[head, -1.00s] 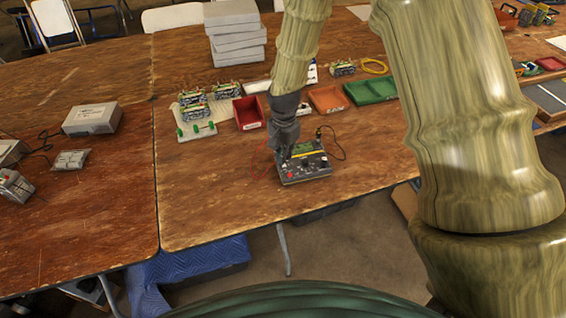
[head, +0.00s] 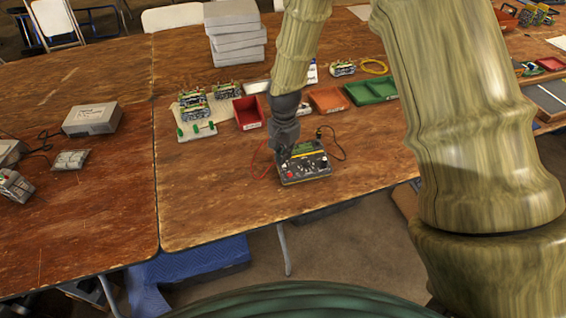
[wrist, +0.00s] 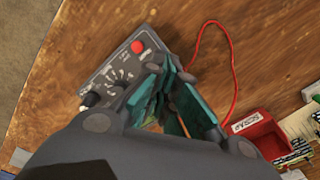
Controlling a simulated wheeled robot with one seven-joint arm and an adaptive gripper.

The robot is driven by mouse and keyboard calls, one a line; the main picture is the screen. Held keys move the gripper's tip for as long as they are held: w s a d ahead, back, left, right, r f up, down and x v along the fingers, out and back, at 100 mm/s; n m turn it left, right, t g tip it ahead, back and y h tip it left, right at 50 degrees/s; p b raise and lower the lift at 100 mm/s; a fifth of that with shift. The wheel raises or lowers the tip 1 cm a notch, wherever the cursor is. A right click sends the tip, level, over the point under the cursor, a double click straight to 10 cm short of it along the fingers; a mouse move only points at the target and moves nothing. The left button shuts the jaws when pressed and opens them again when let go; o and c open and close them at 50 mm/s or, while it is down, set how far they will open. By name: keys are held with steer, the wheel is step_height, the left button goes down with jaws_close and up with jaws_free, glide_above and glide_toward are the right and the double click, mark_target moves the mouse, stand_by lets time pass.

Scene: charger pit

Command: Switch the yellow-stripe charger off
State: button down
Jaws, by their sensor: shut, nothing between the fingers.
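The charger (head: 308,172) is a dark grey box lying near the front edge of the wooden table, with a thin yellow line across its top. In the wrist view its panel (wrist: 113,62) shows a red round button (wrist: 138,46), a dial in the middle and a black knob (wrist: 92,99). My gripper (head: 284,155) is shut and empty, pointing down at the charger's left rear part. In the wrist view its teal fingers (wrist: 172,88) are beside the panel and hide part of the charger. I cannot tell whether they touch it. The switch setting is not readable.
A red lead (wrist: 231,65) loops on the table beside the charger, and a black lead (head: 337,140) curves at its right. Behind stand a red bin (head: 249,113), an orange tray (head: 327,99) and a green tray (head: 370,91). The table left of the charger is mostly clear.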

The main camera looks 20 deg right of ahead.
mark_target(284, 166)
steer(key=shift+f+b, duration=0.45)
steer(key=shift+f, duration=0.8)
stand_by(1.1)
steer(key=shift+r, duration=0.15)
steer(key=shift+r+p, duration=2.75)
steer(key=shift+r, duration=0.6)
